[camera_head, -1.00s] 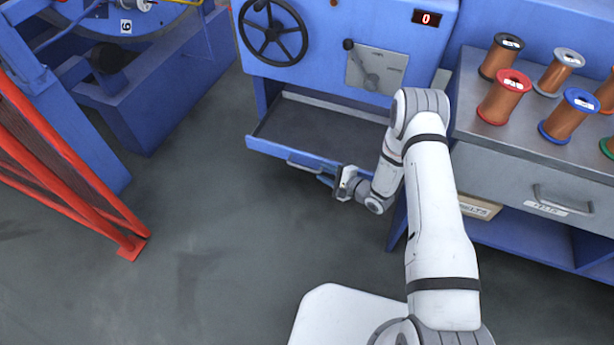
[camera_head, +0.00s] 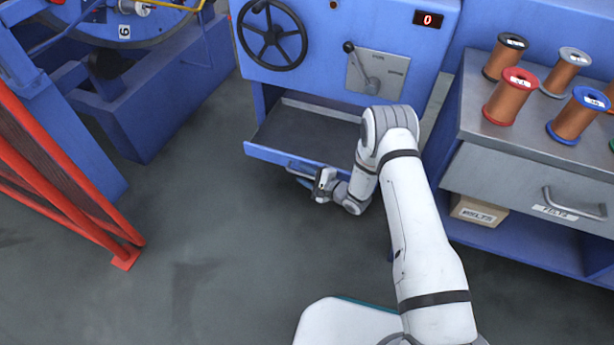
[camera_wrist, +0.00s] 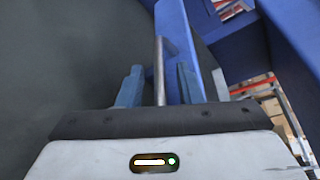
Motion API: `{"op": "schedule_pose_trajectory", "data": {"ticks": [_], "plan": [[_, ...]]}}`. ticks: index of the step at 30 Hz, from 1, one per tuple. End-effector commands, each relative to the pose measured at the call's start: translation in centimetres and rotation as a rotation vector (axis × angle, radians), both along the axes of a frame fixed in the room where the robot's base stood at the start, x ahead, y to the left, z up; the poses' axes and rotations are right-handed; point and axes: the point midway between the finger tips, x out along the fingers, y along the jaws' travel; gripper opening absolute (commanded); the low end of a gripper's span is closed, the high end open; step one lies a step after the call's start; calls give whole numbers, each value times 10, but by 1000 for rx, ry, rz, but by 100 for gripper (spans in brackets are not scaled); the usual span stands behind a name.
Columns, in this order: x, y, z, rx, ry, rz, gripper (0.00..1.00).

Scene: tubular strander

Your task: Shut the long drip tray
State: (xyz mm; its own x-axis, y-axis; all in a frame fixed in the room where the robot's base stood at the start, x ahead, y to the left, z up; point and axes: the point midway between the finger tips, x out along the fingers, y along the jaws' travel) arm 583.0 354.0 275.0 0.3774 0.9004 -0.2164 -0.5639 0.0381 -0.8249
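The long drip tray (camera_head: 272,155) is a shallow blue tray with a dark floor, pulled out below the blue machine cabinet. A grey bar handle (camera_head: 300,163) runs along its front; its bar also shows in the wrist view (camera_wrist: 160,72). My gripper (camera_head: 298,176) is at the handle, in front of the tray. In the wrist view my gripper (camera_wrist: 160,84) has its two blue-grey fingers apart, with the handle bar between them and a gap on each side. The tray's blue front (camera_wrist: 180,45) lies just beyond. My arm hides the tray's right end.
A handwheel (camera_head: 272,32) and a lever (camera_head: 362,68) are on the cabinet above. A workbench (camera_head: 500,140) with several spools stands at right, with a drawer below its top. A red guard (camera_head: 70,190) stands at left. The floor before the tray is clear.

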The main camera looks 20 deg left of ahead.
Motion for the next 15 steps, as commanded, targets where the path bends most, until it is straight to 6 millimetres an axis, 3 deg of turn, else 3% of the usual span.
{"op": "schedule_pose_trajectory", "data": {"ticks": [2,13,15], "plan": [[0,0,0,0,0,0,31],[0,0,0,1,0,1,1],[-1,0,0,0,0,1,0]]}}
